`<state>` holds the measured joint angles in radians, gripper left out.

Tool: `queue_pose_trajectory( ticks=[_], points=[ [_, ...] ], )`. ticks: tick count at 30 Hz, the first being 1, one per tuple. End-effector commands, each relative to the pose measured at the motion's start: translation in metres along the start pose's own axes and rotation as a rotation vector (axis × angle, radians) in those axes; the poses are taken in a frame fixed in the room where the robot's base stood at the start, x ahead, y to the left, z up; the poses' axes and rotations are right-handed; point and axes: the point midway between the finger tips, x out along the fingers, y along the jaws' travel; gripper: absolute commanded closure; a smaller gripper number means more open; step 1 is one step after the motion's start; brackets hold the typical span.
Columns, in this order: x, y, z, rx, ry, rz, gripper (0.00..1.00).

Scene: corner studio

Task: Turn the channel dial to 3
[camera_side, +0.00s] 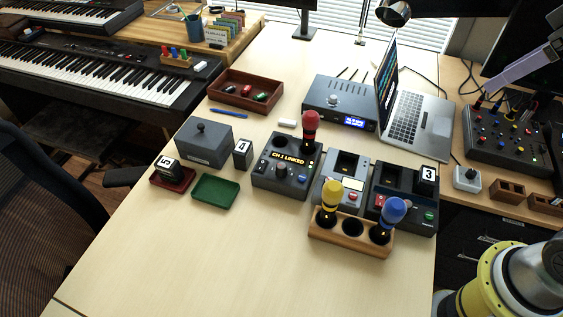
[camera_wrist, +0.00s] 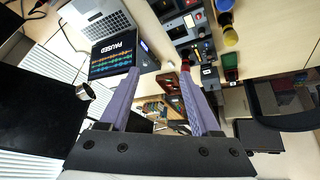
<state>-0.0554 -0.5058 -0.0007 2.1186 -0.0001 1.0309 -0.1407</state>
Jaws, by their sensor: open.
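A dark box (camera_side: 270,178) with the lit text "CH 1 LINKED" or similar stands mid-table in the side view; a red-topped mic (camera_side: 310,130) stands upright at its back right. Dark round knobs show on it. In the side view a purple finger (camera_side: 520,65) shows at the upper right, well away from the box.
An open laptop (camera_side: 415,125) stands right of the grey unit. A wooden rack (camera_side: 350,235) holds yellow-topped and blue-topped mics in front. The front left table is clear.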

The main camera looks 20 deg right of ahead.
Motion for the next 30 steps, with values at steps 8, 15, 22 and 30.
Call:
queue_pose_trajectory(
  ticks=[8, 15, 22, 30],
  points=[
    [0.036, -0.025, -0.106, -0.168, -0.088, -0.065, 0.36],
    [0.103, -0.071, -0.172, -0.306, -0.177, -0.12, 0.36],
    [0.191, -0.135, -0.2, -0.432, -0.279, -0.169, 0.36],
    [0.285, -0.204, -0.18, -0.538, -0.405, -0.204, 0.36]
  ],
)
